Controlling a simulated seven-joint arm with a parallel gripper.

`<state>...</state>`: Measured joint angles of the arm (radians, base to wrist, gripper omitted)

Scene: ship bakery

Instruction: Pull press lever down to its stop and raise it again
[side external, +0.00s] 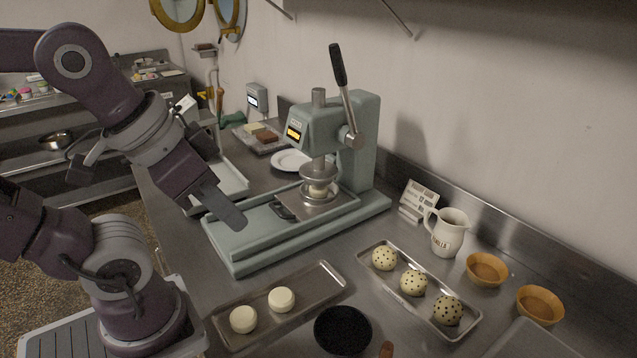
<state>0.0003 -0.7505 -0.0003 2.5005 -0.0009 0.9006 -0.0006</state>
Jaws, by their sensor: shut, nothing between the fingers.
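The press (350,150) is a grey-green machine standing on the steel counter against the wall. Its lever (345,95), a metal rod with a black grip, points up and leans slightly left. The round press plate (319,172) hangs over a pale dough piece (318,190) on the round lower plate. My gripper (238,222) is shut and empty, left of the press and over its long base tray (235,250). It is well below the lever's grip and apart from it.
A tray with two pale rounds (325,283) and a dark bowl (342,330) lie in front. A tray of speckled balls (375,278), a jug (448,234) and wooden bowls (487,268) stand at right. A white plate (290,159) lies behind the press. Air left of the lever is clear.

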